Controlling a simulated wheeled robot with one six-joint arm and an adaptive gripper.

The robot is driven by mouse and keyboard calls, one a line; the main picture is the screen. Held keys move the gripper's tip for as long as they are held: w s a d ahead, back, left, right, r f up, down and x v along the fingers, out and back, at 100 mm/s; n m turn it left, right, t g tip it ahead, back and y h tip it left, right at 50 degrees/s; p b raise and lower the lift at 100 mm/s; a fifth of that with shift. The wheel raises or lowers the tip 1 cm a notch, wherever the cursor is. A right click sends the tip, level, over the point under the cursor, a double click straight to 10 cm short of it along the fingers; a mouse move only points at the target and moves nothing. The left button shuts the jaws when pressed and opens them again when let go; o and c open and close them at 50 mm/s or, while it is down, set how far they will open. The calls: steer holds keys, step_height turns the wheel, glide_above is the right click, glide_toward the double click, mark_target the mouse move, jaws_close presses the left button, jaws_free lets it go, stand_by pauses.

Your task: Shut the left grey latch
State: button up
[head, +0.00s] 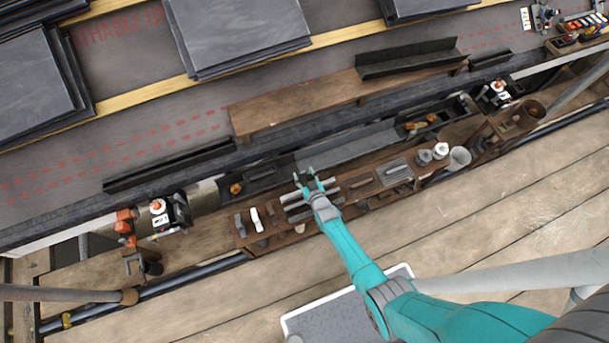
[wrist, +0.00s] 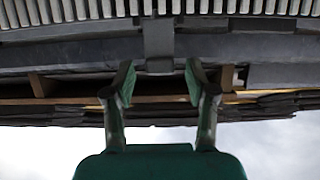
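My gripper (head: 306,175) is above the back edge of the brown wooden tool tray, beside a long grey trough, in the head view. In the wrist view my gripper (wrist: 160,82) shows two fingers spread apart with nothing held between them. A grey upright strip with a block at its end (wrist: 158,45) lies between and beyond the fingertips there. I cannot tell whether it is the left grey latch or whether it is open or shut. No latch can be made out for certain in the head view, where my gripper and arm cover part of the tray.
The tool tray (head: 215,238) holds several tools, a white-topped pot (head: 441,150) and a grey cup (head: 459,158). A red-and-white device (head: 160,212) stands left of it. Stacked slates (head: 238,35) lie on the roof behind. Planks (head: 510,220) in front are mostly clear.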

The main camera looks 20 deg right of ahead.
jaws_close()
steer(key=shift+w+d+g, duration=0.1)
steer(key=shift+w+g, duration=0.1)
steer(key=shift+g, duration=0.2)
steer(key=shift+w+r+g, duration=0.2)
steer(key=shift+w+g, duration=0.35)
steer(key=shift+g, duration=0.45)
steer(key=w+g, duration=0.2)
steer(key=g, duration=0.1)
steer(key=shift+w+f+g, duration=0.25)
steer(key=shift+w+g, duration=0.15)
steer(key=shift+g, duration=0.6)
steer(key=shift+w+f+g, duration=0.25)
steer(key=shift+w+g, duration=0.1)
steer(key=shift+g, duration=0.65)
steer(key=shift+w+f+g, duration=0.25)
steer(key=shift+w+g, duration=0.15)
steer(key=shift+g, duration=0.6)
